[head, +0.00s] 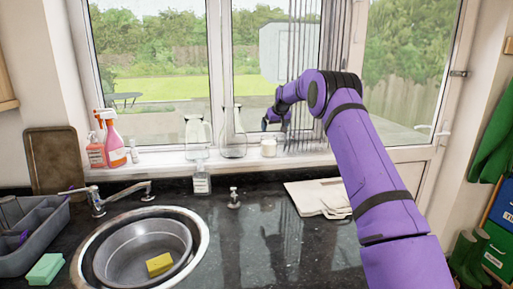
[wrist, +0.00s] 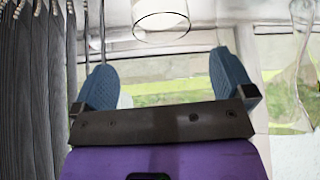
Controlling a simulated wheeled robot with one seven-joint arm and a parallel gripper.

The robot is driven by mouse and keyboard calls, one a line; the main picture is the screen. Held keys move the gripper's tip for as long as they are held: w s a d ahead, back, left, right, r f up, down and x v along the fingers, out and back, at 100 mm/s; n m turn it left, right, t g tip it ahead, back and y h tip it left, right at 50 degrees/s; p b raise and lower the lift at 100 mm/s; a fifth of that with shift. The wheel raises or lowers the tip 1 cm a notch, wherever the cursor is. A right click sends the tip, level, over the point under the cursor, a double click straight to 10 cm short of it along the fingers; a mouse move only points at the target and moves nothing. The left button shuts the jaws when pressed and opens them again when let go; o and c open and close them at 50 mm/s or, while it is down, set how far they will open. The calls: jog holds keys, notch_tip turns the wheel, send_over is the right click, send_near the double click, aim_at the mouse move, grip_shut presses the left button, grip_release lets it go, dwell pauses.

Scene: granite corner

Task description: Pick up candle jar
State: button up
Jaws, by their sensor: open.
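The candle jar (head: 268,147) is a small white cylinder standing on the windowsill. In the wrist view a pale cylinder with a round rim, which looks like the candle jar (wrist: 160,12), is at the top edge and partly cut off. My gripper (head: 277,119) is near the window, just above the jar in the head view. In the wrist view its two blue fingers (wrist: 162,62) are wide apart with nothing between them. The jar lies beyond the fingertips, lined up roughly with the gap. I see no contact.
A clear glass carafe (head: 233,143) stands just left of the jar; another glass vessel (head: 196,133) is further left. Dark hanging strands (head: 303,70) are close on the right. Spray bottles (head: 113,140) stand at the sill's left. A sink (head: 203,236) and folded cloths (head: 312,196) are below.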

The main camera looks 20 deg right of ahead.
aim_at(270, 138)
jog(key=x, duration=0.3)
jog(key=shift+w+a+f, duration=0.1)
jog(key=shift+w+f, duration=0.15)
jog(key=shift+f, duration=0.1)
jog(key=shift+x, duration=3.35)
jog(key=shift+c, duration=0.2)
jog(key=c, duration=0.9)
jog(key=shift+r, duration=0.1)
